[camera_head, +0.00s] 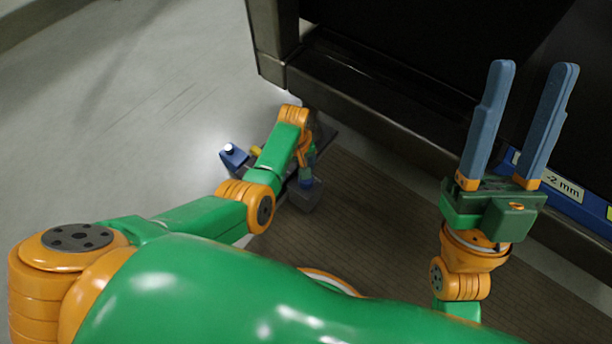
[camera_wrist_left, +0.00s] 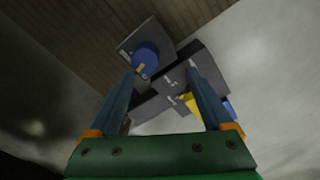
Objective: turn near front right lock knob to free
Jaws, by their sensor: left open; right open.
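A blue round knob with a yellow mark sits on a dark grey block; the knob (camera_wrist_left: 145,62) shows in the left wrist view, just beyond the left fingertip. In the head view the grey block (camera_head: 306,197) lies below my left wrist, with a bit of blue on top. My left gripper (camera_wrist_left: 160,72) is open, its fingers reaching toward the grey blocks with nothing clearly between them. In the head view it is mostly hidden by its own wrist. I cannot tell whether a finger touches the knob. My right gripper (camera_head: 532,68) is open and empty, fingers pointing up.
A blue block with a white top (camera_head: 232,155) and a yellow part (camera_head: 256,151) stand left of my left wrist. A dark cabinet or bench (camera_head: 380,100) runs across the back right, with a blue label strip reading "-2 mm" (camera_head: 563,188). Pale floor is clear at left.

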